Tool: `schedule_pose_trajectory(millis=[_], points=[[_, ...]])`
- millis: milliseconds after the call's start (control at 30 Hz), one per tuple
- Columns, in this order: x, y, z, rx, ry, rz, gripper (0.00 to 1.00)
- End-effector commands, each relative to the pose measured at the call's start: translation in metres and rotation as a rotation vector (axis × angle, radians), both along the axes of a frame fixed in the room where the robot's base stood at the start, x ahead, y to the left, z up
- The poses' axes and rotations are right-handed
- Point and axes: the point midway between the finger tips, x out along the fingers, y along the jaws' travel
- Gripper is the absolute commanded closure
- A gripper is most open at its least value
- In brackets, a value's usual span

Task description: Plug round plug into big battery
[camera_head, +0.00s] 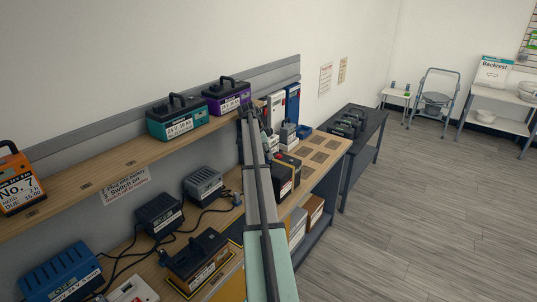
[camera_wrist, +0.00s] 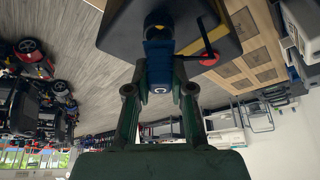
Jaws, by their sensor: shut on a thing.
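In the wrist view my gripper (camera_wrist: 160,72) is shut on a blue plug (camera_wrist: 158,76), with one finger on each side. The plug's far end meets or lies in front of a dark battery (camera_wrist: 122,22) with a yellow band; I cannot tell whether it is seated. A red part (camera_wrist: 208,57) sticks out beside it. In the head view a black and yellow battery (camera_head: 284,184) stands on the bench, partly behind my arm. My gripper and the plug cannot be made out clearly there.
An upper shelf holds teal (camera_head: 177,122), purple (camera_head: 228,98) and orange (camera_head: 18,185) batteries. Chargers (camera_head: 158,214) with loose cables and another black battery (camera_head: 198,262) stand on the bench at left. Brown squares (camera_head: 322,156) on the bench's right end are bare. The floor at right is open.

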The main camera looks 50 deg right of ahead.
Motion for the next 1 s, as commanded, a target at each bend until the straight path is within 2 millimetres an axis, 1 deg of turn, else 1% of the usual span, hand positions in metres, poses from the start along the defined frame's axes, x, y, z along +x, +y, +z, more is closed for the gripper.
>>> schedule_pose_trajectory(millis=[367,1000], points=[[0.000,0.000,-0.001,0.000,0.000,0.000,1.00],[0.000,0.000,-0.012,0.000,0.000,0.000,1.00]])
